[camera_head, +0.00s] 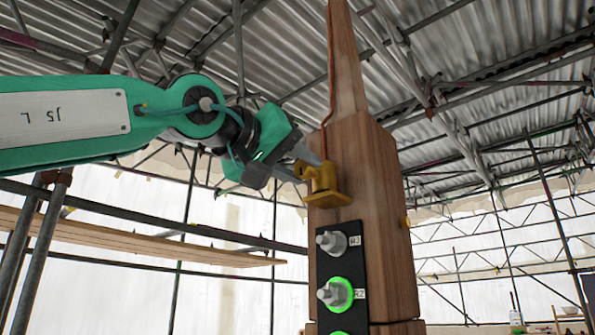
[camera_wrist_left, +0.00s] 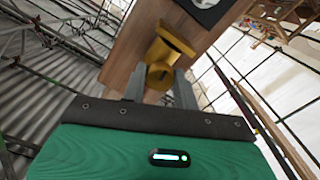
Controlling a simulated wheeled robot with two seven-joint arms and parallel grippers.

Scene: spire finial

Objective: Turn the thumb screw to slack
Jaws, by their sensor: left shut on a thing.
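The brass-coloured thumb screw fitting (camera_head: 325,185) sits on the left side of the wooden spire (camera_head: 362,190), near the upper end of its square block. My left gripper (camera_head: 306,165) reaches in from the left and is shut on the thumb screw. In the left wrist view the brass fitting (camera_wrist_left: 166,60) shows ahead, with its lower part between the two fingers of my left gripper (camera_wrist_left: 160,85). The fingers hide part of the screw, and I cannot tell how far it is turned. My right gripper is not in view.
A black plate (camera_head: 342,262) with grey studs, some ringed in green light, is fixed to the spire below the fitting. A copper-coloured line (camera_head: 329,80) runs up the spire. Scaffold poles (camera_head: 45,240) and a plank (camera_head: 130,237) stand at left, behind my arm.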

